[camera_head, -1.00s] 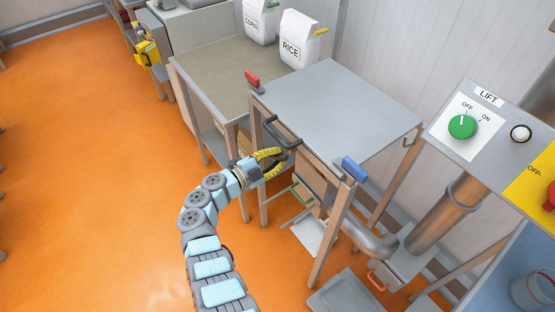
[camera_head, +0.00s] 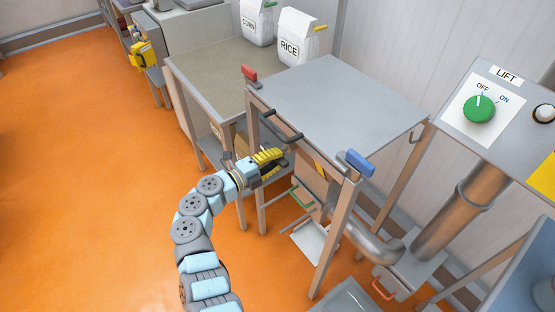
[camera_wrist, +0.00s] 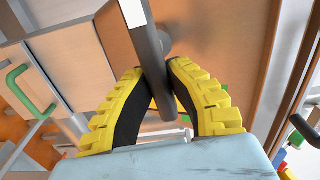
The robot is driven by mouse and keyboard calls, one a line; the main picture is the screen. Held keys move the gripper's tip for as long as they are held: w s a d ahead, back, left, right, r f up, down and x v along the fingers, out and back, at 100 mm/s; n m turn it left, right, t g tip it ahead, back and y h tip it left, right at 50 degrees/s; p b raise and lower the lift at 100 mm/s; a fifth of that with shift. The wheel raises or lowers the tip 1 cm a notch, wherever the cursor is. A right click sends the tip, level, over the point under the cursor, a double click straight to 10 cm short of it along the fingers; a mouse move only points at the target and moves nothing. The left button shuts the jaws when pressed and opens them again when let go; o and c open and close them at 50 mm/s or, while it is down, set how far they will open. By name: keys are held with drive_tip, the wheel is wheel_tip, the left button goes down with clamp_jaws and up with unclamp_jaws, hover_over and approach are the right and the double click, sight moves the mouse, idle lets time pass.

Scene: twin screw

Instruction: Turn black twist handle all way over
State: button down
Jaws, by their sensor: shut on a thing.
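The black twist handle (camera_wrist: 152,52) is a dark bar running between my gripper's fingers in the wrist view. It joins a round dark hub beside it. My gripper (camera_wrist: 158,92), with yellow ribbed fingers and black pads, is shut on this bar from both sides. In the head view my gripper (camera_head: 272,163) is below the front edge of the metal table, at the front of the cabinet beneath it. In that view the fingers hide most of the gripped bar, so its exact angle is hard to tell.
The metal table (camera_head: 340,95) carries a red handle (camera_head: 250,76) and a blue handle (camera_head: 358,162) at its corners. A dark bar handle (camera_head: 282,125) is on its front edge. A green handle (camera_head: 302,198) and a pipe (camera_head: 373,238) are low down. The orange floor at left is clear.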

drive_tip(key=shift+f, duration=0.1)
drive_tip(key=c, duration=1)
unclamp_jaws()
drive_tip(key=shift+d, duration=0.1)
drive_tip(key=v, duration=1.2)
